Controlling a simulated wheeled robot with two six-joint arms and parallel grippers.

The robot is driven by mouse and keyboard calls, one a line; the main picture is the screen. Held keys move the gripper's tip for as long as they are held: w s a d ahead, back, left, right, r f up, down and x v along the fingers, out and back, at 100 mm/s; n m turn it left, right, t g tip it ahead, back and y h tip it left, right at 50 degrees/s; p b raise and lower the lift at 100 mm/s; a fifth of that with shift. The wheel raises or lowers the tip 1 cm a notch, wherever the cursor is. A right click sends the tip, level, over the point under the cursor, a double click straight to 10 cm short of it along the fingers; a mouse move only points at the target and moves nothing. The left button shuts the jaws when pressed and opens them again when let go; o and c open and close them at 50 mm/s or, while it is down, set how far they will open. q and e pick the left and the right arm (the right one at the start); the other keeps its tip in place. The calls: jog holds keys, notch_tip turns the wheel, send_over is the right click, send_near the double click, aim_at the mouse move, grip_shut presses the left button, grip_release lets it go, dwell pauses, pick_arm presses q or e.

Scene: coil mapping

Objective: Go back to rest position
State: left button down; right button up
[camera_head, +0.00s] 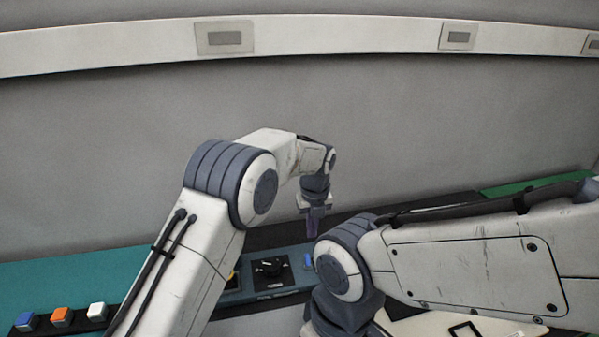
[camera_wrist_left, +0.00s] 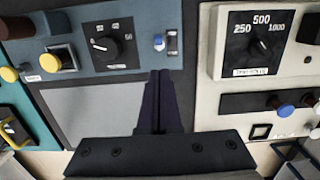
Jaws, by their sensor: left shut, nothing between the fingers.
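My left gripper (camera_head: 315,220) points down above the control panel in the head view. In the left wrist view its dark fingers (camera_wrist_left: 158,105) are together with nothing between them. They lie in front of the blue-grey panel (camera_wrist_left: 145,30), below a small blue button (camera_wrist_left: 159,42) and a switch (camera_wrist_left: 172,42). Whether the fingertips touch the panel I cannot tell. My right arm comes in from the right in the head view, and its gripper is hidden or out of frame.
The blue-grey panel has a black dial (camera_head: 270,268) and a yellow button (camera_wrist_left: 60,58). A white panel with a large dial (camera_wrist_left: 262,44) stands to the right. Blue (camera_head: 26,321), orange (camera_head: 61,316) and white (camera_head: 96,311) buttons sit at front left. A grey wall (camera_head: 400,130) rises behind.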

pick_arm(q)
jog(key=s+a+r+n, duration=0.1)
jog(key=s+r+n, duration=0.45)
jog(key=s, duration=0.35)
jog(key=s+a+r+n, duration=0.2)
jog(key=s+r+n, duration=0.2)
jog(key=s+n, duration=0.35)
jog(key=s+a+n, duration=0.4)
jog(key=s+n, duration=0.2)
jog(key=s, duration=0.4)
jog(key=s+a+f+n+g+h, duration=0.1)
jog(key=s+a+n, duration=0.3)
jog(key=s+n, duration=0.3)
jog(key=s, duration=0.3)
jog(key=shift+a+f+n, duration=0.15)
jog(key=shift+a+n, duration=0.1)
jog(key=shift+n, duration=0.05)
